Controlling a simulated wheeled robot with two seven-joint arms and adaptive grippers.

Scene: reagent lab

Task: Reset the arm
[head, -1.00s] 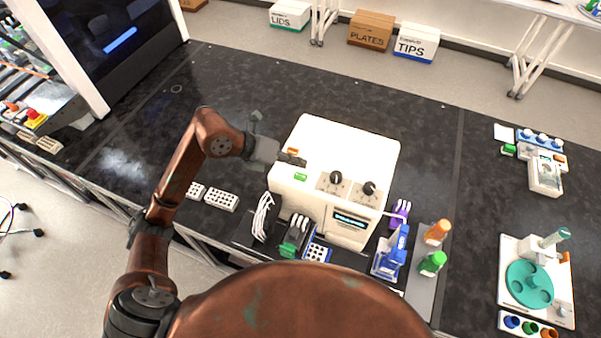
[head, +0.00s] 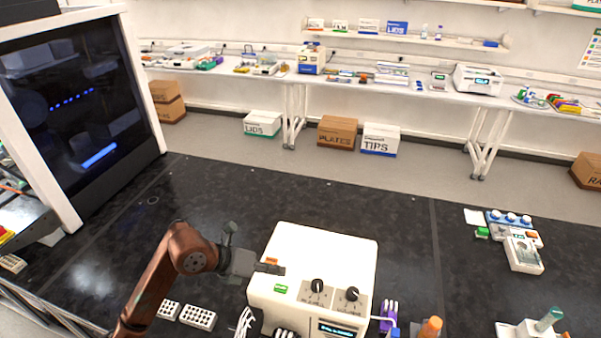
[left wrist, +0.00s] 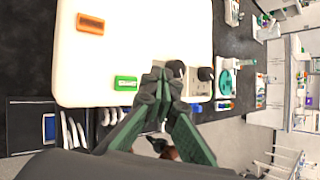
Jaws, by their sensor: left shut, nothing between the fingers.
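My left arm comes in from the lower left in the head view. Its gripper (head: 272,268) is shut and empty, at the left side of a white instrument box (head: 322,252) with two black knobs and a small display. In the left wrist view the gripper's green-grey fingers (left wrist: 160,84) are together over the edge of the white box (left wrist: 135,45), near its green button (left wrist: 126,83) and a black knob. I cannot tell whether the fingers touch the box. My right gripper is in neither view.
White perforated racks (head: 198,318) lie left of the box. Purple items (head: 389,314) and an orange-capped bottle (head: 431,328) stand to its right. A small device (head: 524,254) sits farther right. The black bench behind the box is clear. A dark-windowed cabinet (head: 75,95) stands at left.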

